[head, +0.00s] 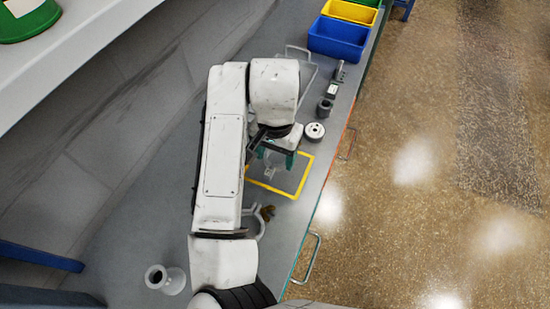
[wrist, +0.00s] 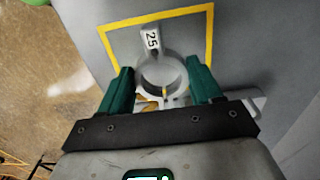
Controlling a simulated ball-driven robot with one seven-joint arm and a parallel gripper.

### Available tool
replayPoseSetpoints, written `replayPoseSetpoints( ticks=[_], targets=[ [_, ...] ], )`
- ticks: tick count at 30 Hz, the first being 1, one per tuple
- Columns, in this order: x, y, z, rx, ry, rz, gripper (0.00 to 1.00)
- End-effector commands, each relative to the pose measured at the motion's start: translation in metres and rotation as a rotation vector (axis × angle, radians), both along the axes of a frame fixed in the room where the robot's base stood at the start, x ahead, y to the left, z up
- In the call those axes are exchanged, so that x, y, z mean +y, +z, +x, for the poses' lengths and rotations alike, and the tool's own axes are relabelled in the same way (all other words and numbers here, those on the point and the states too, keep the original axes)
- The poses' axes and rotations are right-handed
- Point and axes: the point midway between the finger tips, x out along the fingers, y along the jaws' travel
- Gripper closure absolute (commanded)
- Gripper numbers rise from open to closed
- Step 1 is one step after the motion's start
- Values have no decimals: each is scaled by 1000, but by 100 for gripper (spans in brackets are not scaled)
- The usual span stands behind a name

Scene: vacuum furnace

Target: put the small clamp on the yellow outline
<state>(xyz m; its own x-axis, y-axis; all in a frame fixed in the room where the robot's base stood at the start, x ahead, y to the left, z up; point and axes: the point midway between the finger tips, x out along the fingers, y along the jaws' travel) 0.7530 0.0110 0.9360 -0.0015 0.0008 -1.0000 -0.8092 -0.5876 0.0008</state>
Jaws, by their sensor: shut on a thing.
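The small clamp (wrist: 162,73) is a pale grey ring with a tab marked 25. In the wrist view it sits between the green fingers of my gripper (wrist: 161,75), which is shut on it. The yellow outline (wrist: 211,32) frames the tab on several sides. In the head view the yellow outline (head: 304,176) lies on the grey bench, and my gripper (head: 272,158) is over its upper left part. My arm hides the outline's left part there. I cannot tell whether the clamp touches the bench.
A larger clamp-like ring (head: 260,222) with a brown knob lies below the outline. A round white-topped part (head: 314,131) and a dark grey cylinder (head: 324,108) stand above it. Blue (head: 338,37) and yellow (head: 350,11) bins are at the far end. A white flanged piece (head: 165,279) stands lower left.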

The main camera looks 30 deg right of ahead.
Motion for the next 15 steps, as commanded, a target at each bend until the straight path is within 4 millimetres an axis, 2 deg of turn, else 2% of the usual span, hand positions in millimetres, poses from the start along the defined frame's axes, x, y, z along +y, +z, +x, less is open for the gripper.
replayPoseSetpoints(
  ticks=[4,9,15],
  targets=[
    [-3,-11,7,1,0,2,67],
    [-2,-33,6,1,0,0,67],
    [-2,-39,6,-1,0,1,67]
  ],
)
